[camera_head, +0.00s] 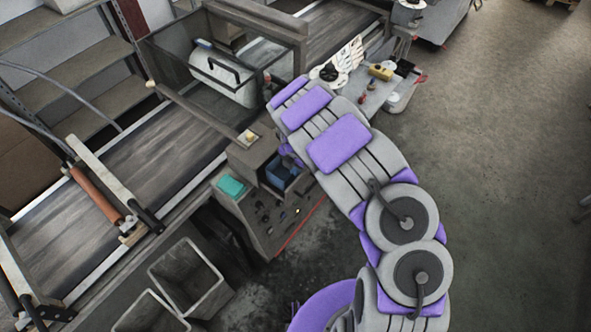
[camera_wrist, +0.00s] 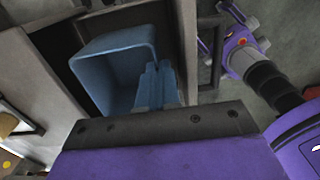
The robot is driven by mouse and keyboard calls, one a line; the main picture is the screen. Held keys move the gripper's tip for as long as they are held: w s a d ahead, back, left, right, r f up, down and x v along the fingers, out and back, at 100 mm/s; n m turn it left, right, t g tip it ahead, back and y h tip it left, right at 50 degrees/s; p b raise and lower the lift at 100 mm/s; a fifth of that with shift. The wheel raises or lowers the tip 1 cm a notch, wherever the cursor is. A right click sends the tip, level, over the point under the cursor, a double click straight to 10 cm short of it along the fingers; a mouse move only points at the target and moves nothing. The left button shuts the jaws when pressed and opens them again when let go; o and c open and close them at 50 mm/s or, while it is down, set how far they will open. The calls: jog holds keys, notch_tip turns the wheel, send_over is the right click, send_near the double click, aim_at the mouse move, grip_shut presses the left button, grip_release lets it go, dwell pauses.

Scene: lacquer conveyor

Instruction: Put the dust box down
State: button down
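The dust box is an open blue bin. In the wrist view the dust box (camera_wrist: 102,72) sits in the dark opening of a grey cabinet, its open side facing the camera. My gripper (camera_wrist: 156,72) is at the right wall of the box, its two fingers close together on that side. It looks shut on the box's edge; the exact contact is hard to make out. In the head view the blue box (camera_head: 279,171) shows small in the cabinet opening, partly hidden by my arm, with my gripper (camera_head: 289,153) beside it.
The grey cabinet (camera_head: 262,222) has a teal item (camera_head: 231,186) on it and stands against the conveyor (camera_head: 150,150). Two open grey bins (camera_head: 190,280) stand on the floor at lower left. A cluttered side table (camera_head: 372,95) is beyond my arm. The floor (camera_head: 500,180) at right is clear.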

jog(key=shift+f, duration=0.65)
jog(key=c, duration=1.6)
grip_release()
jog(key=shift+c, duration=0.2)
jog(key=shift+r, duration=0.1)
